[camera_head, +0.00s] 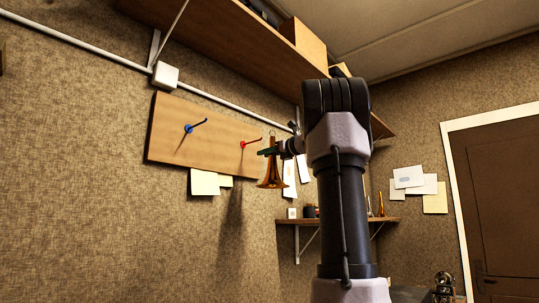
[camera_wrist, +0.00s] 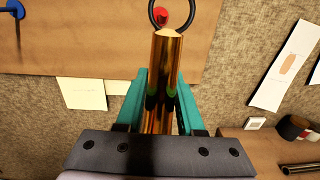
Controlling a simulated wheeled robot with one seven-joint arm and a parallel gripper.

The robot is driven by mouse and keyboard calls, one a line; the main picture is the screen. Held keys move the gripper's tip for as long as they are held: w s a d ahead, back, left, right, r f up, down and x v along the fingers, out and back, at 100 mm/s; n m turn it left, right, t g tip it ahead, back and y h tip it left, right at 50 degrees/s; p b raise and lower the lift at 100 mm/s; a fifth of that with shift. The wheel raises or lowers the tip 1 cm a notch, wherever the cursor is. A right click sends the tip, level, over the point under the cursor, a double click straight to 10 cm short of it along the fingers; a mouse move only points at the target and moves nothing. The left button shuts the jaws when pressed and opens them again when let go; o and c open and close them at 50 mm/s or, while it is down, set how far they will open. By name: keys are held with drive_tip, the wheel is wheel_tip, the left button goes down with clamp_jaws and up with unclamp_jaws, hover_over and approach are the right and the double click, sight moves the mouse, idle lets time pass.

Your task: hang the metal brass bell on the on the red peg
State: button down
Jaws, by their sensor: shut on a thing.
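The brass bell (camera_head: 271,178) hangs mouth down in my gripper (camera_head: 268,151), held by its narrow stem. In the wrist view the gold stem (camera_wrist: 163,65) is between the two teal fingers of my gripper (camera_wrist: 161,95). A dark ring tops the stem (camera_wrist: 154,22). The red peg (camera_head: 244,144) sticks out from the wooden board, left of the bell in the head view. In the wrist view the red peg (camera_wrist: 163,15) shows through the ring's opening. In the head view the ring seems just right of the peg's tip; I cannot tell if they touch.
A blue peg (camera_head: 189,128) sits on the same board (camera_head: 165,145), left of the red one. Paper notes (camera_head: 204,183) hang below the board. A long shelf (camera_head: 225,38) runs above, and a small shelf (camera_head: 289,221) is lower right.

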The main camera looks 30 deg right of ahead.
drive_tip(key=shift+f+x, duration=0.25)
drive_tip(key=shift+x, duration=1.2)
drive_tip(key=shift+f+x, duration=0.2)
drive_tip(key=shift+x, duration=1.3)
drive_tip(key=shift+f+x, duration=0.25)
drive_tip(key=shift+x, duration=1.2)
drive_tip(key=shift+a, duration=0.25)
drive_tip(key=shift+c, duration=2.2)
unclamp_jaws()
drive_tip(key=shift+s+d, duration=0.1)
